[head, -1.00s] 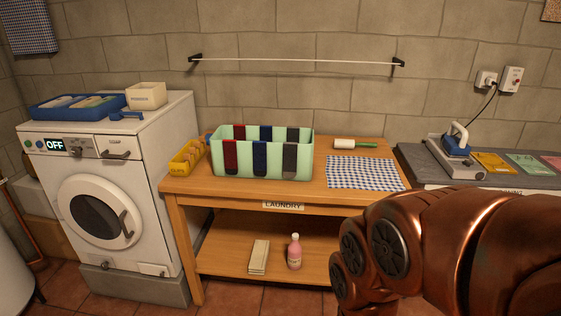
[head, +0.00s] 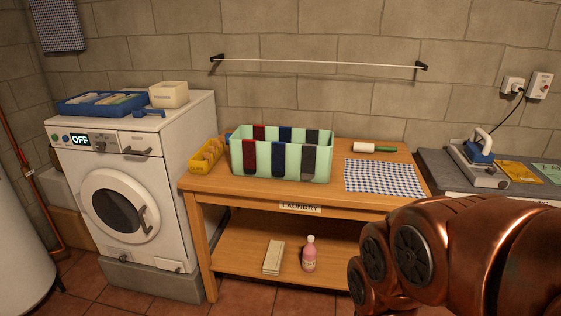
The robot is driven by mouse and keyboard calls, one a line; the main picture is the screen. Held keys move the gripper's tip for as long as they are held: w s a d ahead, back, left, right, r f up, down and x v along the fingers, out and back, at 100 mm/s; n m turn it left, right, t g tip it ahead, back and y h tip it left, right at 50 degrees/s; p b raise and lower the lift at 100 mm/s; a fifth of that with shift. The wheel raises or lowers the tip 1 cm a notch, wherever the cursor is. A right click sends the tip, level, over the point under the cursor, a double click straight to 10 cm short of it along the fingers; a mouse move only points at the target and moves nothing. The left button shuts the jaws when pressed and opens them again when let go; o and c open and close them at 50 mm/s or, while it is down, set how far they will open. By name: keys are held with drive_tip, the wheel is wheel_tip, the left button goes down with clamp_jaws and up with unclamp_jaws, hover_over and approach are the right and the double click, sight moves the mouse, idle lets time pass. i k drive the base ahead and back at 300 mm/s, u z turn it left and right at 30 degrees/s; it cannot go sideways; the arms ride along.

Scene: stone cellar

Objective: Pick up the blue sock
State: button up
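A mint green bin (head: 237,160) stands on the wooden laundry table. Socks hang over its rims. On the front rim, a blue sock (head: 278,160) hangs in the middle, between a dark red sock (head: 250,158) and a grey sock (head: 308,160). On the back rim, another dark blue sock (head: 285,134) shows in the middle, with a dark red one to its left and a dark one to its right. Part of the back socks is hidden behind the bin's front wall. My gripper is out of view; only a copper-coloured part of my arm shows at the lower right.
The table (head: 240,188) also holds a yellow basket (head: 205,156), a lint roller (head: 372,148) and a checked cloth (head: 383,178). A washing machine (head: 120,200) stands left, an iron (head: 480,160) right. A rail (head: 320,63) crosses the wall above. A bottle (head: 309,254) sits on the lower shelf.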

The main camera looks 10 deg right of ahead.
sight(278, 148)
drive_tip(key=z, duration=0.75)
drive_tip(key=i, duration=1.5)
drive_tip(key=u, duration=2.5)
